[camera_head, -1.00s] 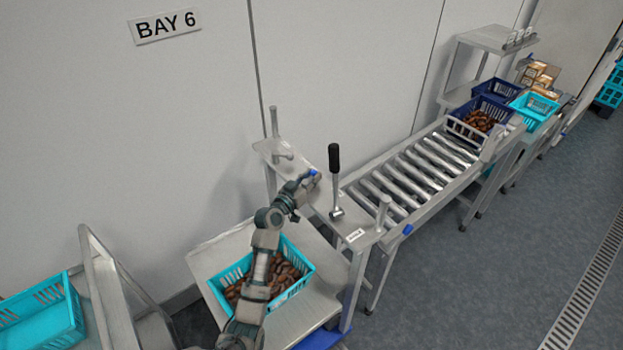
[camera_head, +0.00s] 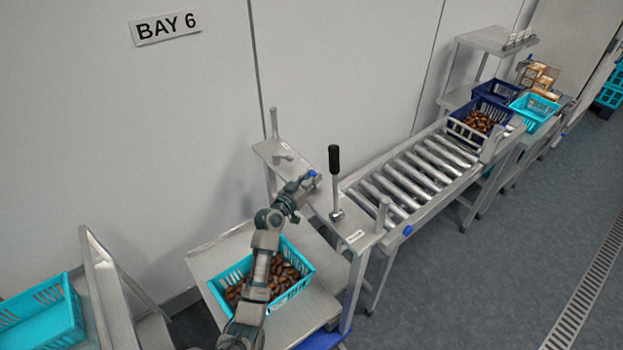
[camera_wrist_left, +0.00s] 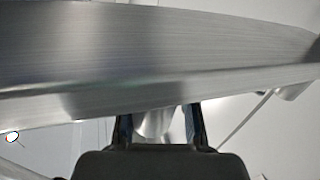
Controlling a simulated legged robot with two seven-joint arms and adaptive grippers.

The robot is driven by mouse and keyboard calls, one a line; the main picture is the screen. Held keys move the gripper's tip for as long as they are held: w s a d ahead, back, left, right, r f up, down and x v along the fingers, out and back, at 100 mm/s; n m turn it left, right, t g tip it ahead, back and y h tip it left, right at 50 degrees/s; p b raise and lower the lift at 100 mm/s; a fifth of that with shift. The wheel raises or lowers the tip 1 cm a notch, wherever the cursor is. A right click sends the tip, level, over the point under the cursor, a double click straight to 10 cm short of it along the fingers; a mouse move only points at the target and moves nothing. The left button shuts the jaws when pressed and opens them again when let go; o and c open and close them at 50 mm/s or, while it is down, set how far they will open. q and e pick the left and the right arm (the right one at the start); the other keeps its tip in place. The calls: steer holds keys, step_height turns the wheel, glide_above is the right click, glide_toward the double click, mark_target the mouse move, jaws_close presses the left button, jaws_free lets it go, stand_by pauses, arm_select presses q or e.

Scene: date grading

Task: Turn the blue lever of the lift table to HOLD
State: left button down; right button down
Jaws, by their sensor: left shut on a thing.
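The lift table (camera_head: 222,262) is a metal platform at the lower middle, and its blue base shows below. A narrow metal plate (camera_head: 325,207) stands beyond it. My left gripper (camera_head: 309,181) is at this plate, shut on the blue lever (camera_head: 313,174), of which only a small blue end shows at the fingertips. In the left wrist view, a metal cylinder (camera_wrist_left: 155,124) lies between the two fingers of my left gripper (camera_wrist_left: 160,122). The HOLD marking cannot be read, so I cannot tell the lever's setting. My right gripper is not in view.
An upright black-handled lever (camera_head: 334,160) stands just right of my left gripper. A turquoise crate of dates (camera_head: 303,280) sits on the lift table, under my left arm. A roller conveyor (camera_head: 412,180) runs to the back right. Another turquoise crate (camera_head: 40,318) is at lower left.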

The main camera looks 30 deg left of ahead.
arm_select(q)
steer(key=shift+f, duration=0.1)
steer(key=c, duration=0.9)
jaws_free()
steer(key=s+a, duration=0.1)
steer(key=s, duration=1.1)
steer(key=shift+c, duration=0.5)
